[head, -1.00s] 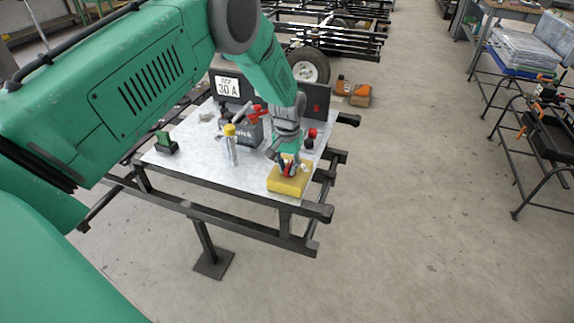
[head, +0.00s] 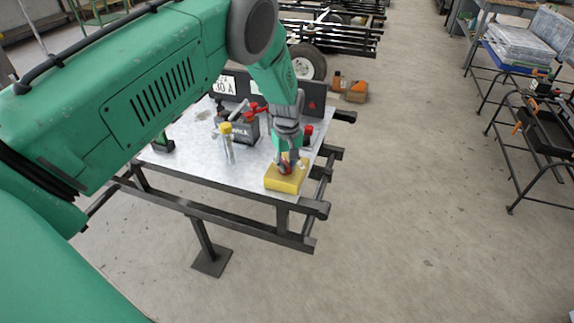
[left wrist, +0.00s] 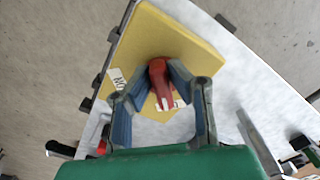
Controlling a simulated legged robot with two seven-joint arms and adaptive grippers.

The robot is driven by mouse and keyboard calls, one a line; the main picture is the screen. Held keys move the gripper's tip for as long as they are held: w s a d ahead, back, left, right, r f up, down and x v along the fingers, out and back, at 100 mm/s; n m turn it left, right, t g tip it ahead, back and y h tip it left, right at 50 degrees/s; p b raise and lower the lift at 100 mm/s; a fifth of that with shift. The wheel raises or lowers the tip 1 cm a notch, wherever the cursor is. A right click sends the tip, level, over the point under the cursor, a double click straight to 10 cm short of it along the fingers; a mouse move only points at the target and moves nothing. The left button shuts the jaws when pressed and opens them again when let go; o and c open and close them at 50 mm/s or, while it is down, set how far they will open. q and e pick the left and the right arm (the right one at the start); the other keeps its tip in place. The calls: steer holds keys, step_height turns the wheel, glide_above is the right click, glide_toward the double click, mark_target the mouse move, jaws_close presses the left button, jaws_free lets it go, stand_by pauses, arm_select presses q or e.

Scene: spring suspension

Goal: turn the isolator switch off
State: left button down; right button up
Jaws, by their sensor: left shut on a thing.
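The isolator switch is a yellow box (head: 283,182) with a red handle on top, at the near right corner of the metal table. In the left wrist view the yellow box (left wrist: 165,45) fills the upper middle, with an "ON" label at its left edge and another white label partly hidden below the handle. My left gripper (head: 288,166) comes down from above and is shut on the red handle (left wrist: 160,82), with a finger on each side of it. The handle's lower end points towards the partly hidden label. My right gripper is not in view.
On the metal table (head: 205,155) stand a yellow-capped cylinder (head: 227,143), a dark box with red clamps (head: 243,128), a red-topped item (head: 307,134) and a green block (head: 163,143). Orange items (head: 355,92) lie on the floor behind.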

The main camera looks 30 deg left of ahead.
mark_target(287, 163)
arm_select(q)
steer(key=shift+w+a+r, duration=0.1)
steer(key=shift+w+r, duration=0.05)
steer(key=shift+w, duration=0.15)
steer(key=c, duration=1.6)
jaws_free()
steer(key=shift+o, duration=0.3)
steer(key=shift+s, duration=0.1)
step_height(287, 163, up, 12)
steer(key=shift+f, duration=0.2)
